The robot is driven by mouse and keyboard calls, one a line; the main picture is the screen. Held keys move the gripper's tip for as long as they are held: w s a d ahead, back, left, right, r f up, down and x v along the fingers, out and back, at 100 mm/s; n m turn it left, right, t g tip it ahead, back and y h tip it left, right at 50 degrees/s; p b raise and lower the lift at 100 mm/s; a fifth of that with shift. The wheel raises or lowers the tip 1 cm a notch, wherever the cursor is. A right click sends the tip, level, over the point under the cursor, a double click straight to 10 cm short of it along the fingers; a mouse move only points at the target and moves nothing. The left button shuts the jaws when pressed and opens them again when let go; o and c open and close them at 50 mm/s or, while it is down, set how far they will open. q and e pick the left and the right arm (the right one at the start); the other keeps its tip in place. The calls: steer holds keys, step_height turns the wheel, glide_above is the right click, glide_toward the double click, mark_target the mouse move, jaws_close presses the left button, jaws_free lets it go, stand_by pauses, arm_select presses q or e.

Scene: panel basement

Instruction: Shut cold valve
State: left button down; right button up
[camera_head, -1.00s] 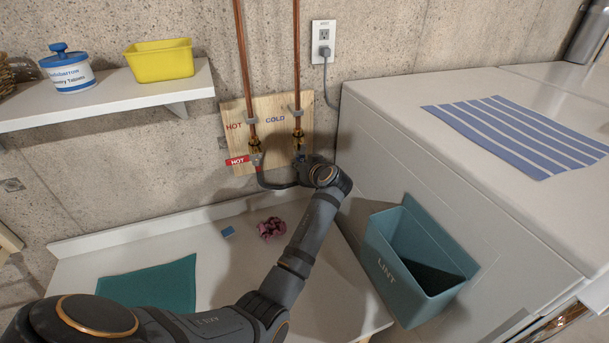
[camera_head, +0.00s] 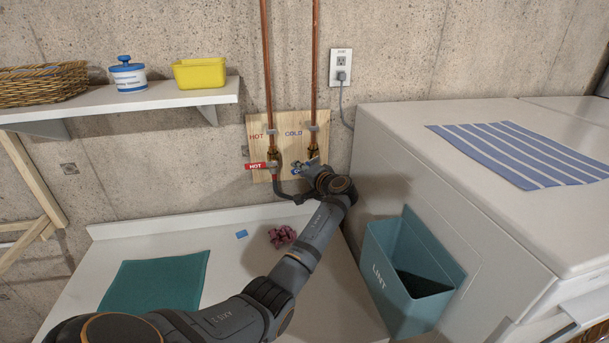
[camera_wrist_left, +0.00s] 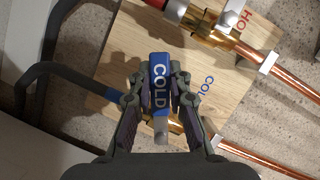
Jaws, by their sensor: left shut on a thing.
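The cold valve has a blue lever handle (camera_wrist_left: 160,82) marked COLD, seen up close in the left wrist view. My left gripper (camera_wrist_left: 160,100) is shut on this handle, one finger along each side. The handle lies at a steep angle across the line of its copper pipe (camera_wrist_left: 262,158). In the head view the handle (camera_head: 297,167) shows partly, left of my left gripper (camera_head: 308,165), which hides part of the brass valve body. My right gripper is not in view.
The hot valve's red handle (camera_head: 257,166) is close by on the same wooden board (camera_head: 262,125). A dark hose loops below. The white dryer (camera_head: 400,140) and teal lint bin (camera_head: 408,275) stand right of my arm. The white table (camera_head: 225,270) lies below.

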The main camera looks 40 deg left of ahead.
arm_select(q)
steer(key=m, duration=0.1)
steer(key=r+m+y, duration=0.1)
steer(key=shift+s+a+r+m, duration=0.2)
steer(key=shift+r+m, duration=0.1)
steer(key=shift+m, duration=0.1)
steer(key=shift+r+m+y+b, duration=0.5)
steer(key=shift+r+m, duration=0.2)
steer(key=shift+m, duration=0.2)
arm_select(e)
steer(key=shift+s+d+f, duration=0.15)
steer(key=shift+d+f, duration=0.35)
arm_select(q)
steer(key=shift+a, duration=0.1)
steer(key=shift+r, duration=0.1)
steer(key=c, duration=1.5)
jaws_free()
steer(key=shift+o, duration=1.4)
steer(key=shift+a, duration=0.1)
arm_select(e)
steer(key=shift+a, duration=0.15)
